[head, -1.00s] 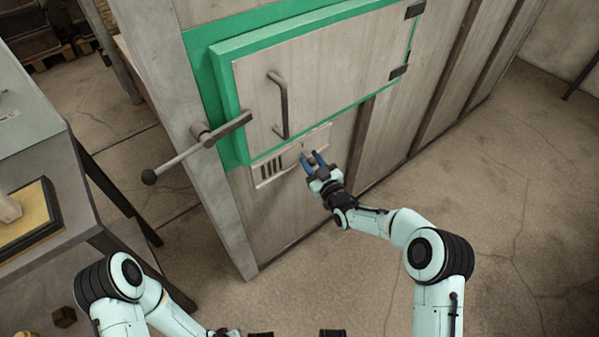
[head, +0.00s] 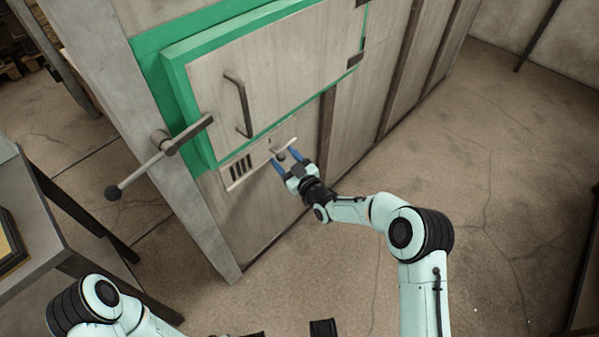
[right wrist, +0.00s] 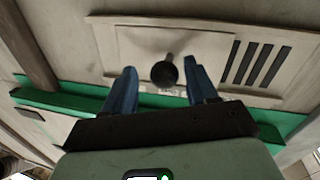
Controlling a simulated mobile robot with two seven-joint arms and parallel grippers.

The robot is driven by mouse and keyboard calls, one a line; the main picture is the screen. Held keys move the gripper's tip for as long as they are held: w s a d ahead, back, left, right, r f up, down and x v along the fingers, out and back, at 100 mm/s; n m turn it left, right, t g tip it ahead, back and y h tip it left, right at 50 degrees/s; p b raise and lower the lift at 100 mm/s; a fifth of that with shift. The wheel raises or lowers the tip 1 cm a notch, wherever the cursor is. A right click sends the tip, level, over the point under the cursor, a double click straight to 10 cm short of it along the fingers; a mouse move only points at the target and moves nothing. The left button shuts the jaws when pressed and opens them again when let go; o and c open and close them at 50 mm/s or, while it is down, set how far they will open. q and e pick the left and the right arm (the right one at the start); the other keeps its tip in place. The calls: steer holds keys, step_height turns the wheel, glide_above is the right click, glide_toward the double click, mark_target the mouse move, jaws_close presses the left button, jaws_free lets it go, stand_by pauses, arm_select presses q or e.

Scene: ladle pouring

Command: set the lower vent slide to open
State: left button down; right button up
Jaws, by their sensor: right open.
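The lower vent (head: 242,168) is a pale plate with dark slots, low on the furnace front below the green-framed door. In the right wrist view its slots (right wrist: 255,64) show uncovered at the right of the slide plate (right wrist: 170,52). A dark round knob (right wrist: 165,74) on a short stem sticks out from the slide plate. My right gripper (head: 285,160) is open at the vent, its blue fingers on either side of the knob (head: 281,155); no finger visibly touches it.
The door has a bar handle (head: 240,105) and a long latch lever (head: 150,168) with a ball end, left of the vent. A grey table (head: 35,235) stands at the left. The floor at the right is clear.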

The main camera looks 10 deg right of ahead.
arm_select(q)
steer(key=shift+t, duration=0.7)
steer(key=w+r+p, duration=0.1)
steer(key=w+r, duration=0.1)
steer(key=w+d+r+p, duration=0.1)
steer(key=r, duration=0.1)
steer(key=shift+w+r, duration=0.25)
steer(key=shift+w, duration=0.15)
arm_select(e)
steer(key=v, duration=1.1)
steer(key=shift+s+d, duration=0.2)
steer(key=shift+s, duration=0.1)
steer(key=shift+r, duration=0.1)
